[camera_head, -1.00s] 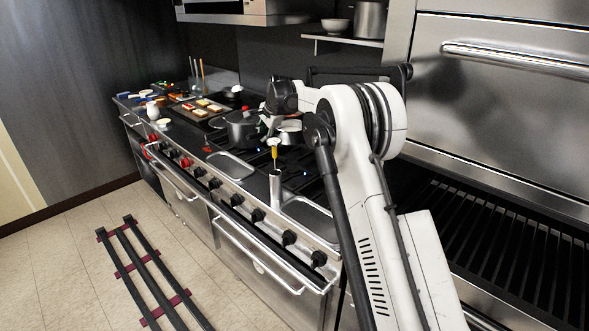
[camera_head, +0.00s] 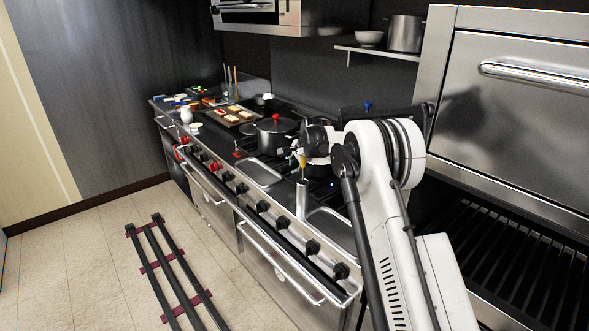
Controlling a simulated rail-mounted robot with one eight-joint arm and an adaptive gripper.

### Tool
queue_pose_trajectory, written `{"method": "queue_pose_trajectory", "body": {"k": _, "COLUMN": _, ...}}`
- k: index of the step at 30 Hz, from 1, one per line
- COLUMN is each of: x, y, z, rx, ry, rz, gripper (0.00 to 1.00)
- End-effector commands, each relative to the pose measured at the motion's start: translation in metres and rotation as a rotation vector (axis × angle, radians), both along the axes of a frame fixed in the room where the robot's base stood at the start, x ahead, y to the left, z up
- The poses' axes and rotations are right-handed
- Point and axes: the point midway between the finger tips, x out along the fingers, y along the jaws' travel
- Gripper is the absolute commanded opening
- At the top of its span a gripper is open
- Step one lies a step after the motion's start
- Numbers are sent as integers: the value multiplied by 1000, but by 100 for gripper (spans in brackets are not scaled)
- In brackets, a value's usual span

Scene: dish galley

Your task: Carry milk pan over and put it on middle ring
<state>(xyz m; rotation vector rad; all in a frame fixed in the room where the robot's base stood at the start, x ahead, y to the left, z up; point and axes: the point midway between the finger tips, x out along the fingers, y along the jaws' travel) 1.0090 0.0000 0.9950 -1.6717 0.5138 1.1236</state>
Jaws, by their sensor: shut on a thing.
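The milk pan (camera_head: 319,160) looks like a small pale metal pan, mostly hidden behind my wrist at the cooktop. My gripper (camera_head: 299,158) is low over the cooktop, right of a dark lidded pot, and is shut on the milk pan; its grip point is small and partly hidden. The black burner grates (camera_head: 322,185) show in part below and right of the pan. I cannot make out the middle ring clearly, nor tell whether the pan touches it.
The dark pot (camera_head: 277,134) with a red knob stands close left. A griddle board (camera_head: 238,115) with food lies farther left. A shelf (camera_head: 385,52) holds a bowl and a pot. The oven (camera_head: 505,100) bounds the right.

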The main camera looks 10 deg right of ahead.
Motion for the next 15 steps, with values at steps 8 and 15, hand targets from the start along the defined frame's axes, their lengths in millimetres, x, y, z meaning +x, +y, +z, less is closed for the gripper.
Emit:
{"method": "queue_pose_trajectory", "body": {"k": 8, "x": 0, "y": 0, "z": -4, "rx": -1, "ry": -1, "rz": 0, "gripper": 0}}
{"method": "queue_pose_trajectory", "body": {"k": 15, "x": 0, "y": 0, "z": -6, "rx": 0, "ry": 0, "rz": 0, "gripper": 26}}
